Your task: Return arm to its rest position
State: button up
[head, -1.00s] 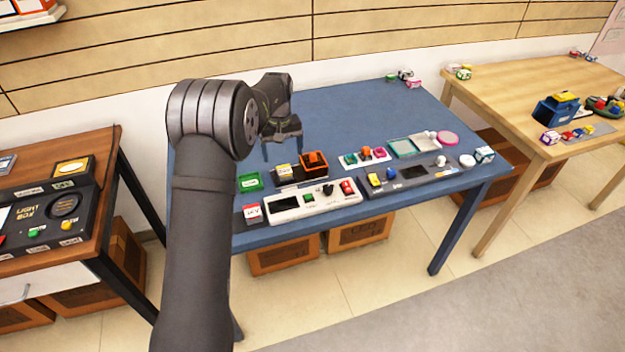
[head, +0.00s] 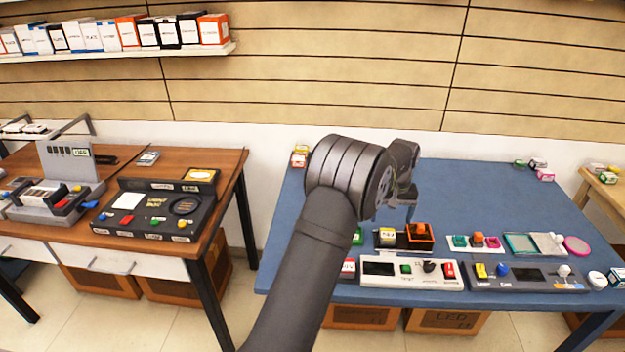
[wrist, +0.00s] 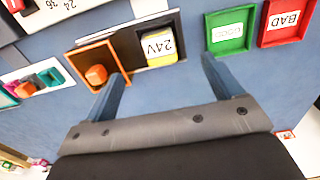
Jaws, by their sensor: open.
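My gripper (head: 408,212) is in the head view above the blue table (head: 455,190), partly hidden behind my own arm. In the wrist view my gripper (wrist: 163,72) shows two blue-grey fingers spread apart with nothing between them. Beyond the fingertips lies a yellow and white 24V block (wrist: 160,47) in a dark holder, beside an orange frame with an orange block (wrist: 96,75). A green tray (wrist: 230,32) and a red BAD tray (wrist: 284,20) lie to the right. I cannot tell the exact height above the table.
A white control panel (head: 400,282) and a dark grey panel (head: 525,287) line the blue table's front edge. A wall shelf (head: 130,54) holds boxes. The blue table's back is mostly clear.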

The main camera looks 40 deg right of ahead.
aim_at(388, 233)
notch_tip(388, 233, down, 6)
notch_tip(388, 233, up, 6)
jog(key=shift+d+f, duration=0.1)
notch_tip(388, 233, down, 5)
jog(key=shift+f, duration=0.2)
